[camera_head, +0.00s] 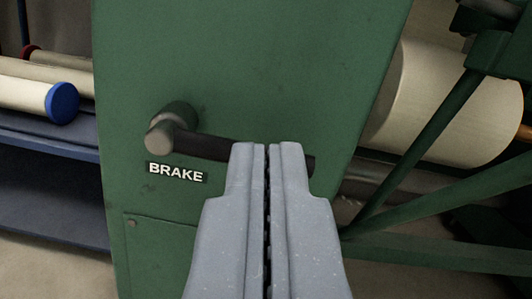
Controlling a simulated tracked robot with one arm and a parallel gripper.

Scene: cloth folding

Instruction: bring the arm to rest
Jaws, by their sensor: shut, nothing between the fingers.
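My gripper (267,150) points forward from the bottom middle of the head camera view. Its two grey fingers are shut against each other with nothing between them. In the picture the fingertips overlap the dark bar of a brake lever (205,144) on a green machine panel (290,70). The fingers hide part of the bar, and its end shows just right of them. I cannot tell whether the fingertips touch the bar.
A large cream roll (440,105) sits at the right behind green frame bars (415,145). At the left, cream rolls with a blue end cap (62,103) and a red one (30,50) lie above a blue shelf (50,142). Bare floor shows at the lower left.

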